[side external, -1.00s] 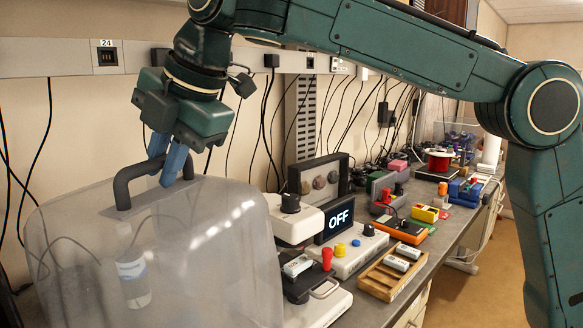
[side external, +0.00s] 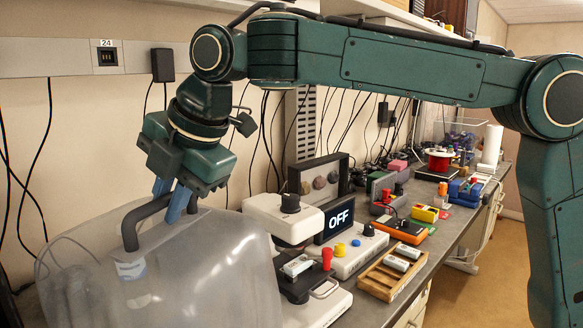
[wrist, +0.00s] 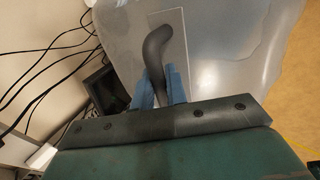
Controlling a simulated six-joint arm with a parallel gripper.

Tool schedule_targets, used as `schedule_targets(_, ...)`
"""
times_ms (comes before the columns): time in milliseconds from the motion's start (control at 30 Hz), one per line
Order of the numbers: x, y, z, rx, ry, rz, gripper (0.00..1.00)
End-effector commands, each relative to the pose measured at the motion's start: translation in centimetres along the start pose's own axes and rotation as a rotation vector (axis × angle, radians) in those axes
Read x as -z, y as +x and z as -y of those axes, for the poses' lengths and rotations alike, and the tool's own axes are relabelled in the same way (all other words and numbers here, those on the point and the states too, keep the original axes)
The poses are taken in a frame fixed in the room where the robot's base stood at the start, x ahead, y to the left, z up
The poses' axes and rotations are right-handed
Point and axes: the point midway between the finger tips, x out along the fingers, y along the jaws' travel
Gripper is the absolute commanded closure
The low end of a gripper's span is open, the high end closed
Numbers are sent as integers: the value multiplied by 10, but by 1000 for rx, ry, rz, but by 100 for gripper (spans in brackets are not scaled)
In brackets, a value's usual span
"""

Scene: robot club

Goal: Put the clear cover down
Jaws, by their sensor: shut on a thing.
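The clear cover (side external: 215,265) is a large, hazy see-through box with a dark curved handle (side external: 131,229) on top. It fills the lower left of the side view, and its bottom edge is out of frame. My gripper (side external: 174,205) is shut on the handle, with blue fingers on either side of it. In the wrist view, the handle (wrist: 157,50) passes between the fingertips (wrist: 157,82), and the cover (wrist: 220,45) shows beyond. I cannot tell whether the cover touches the bench.
A white device with a black knob (side external: 285,220) stands close to the cover's right side. A display reading OFF (side external: 335,221), a wooden tray (side external: 372,284) and an orange box (side external: 403,233) sit farther right on the grey bench. Cables hang along the wall behind.

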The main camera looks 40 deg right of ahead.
Motion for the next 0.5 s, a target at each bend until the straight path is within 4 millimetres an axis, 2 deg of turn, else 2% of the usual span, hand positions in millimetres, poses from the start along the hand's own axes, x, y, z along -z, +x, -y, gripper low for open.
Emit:
schedule_targets(200,0,16,9,-2,1,0,100)
schedule_targets(500,0,18,10,-4,2,-1,100)
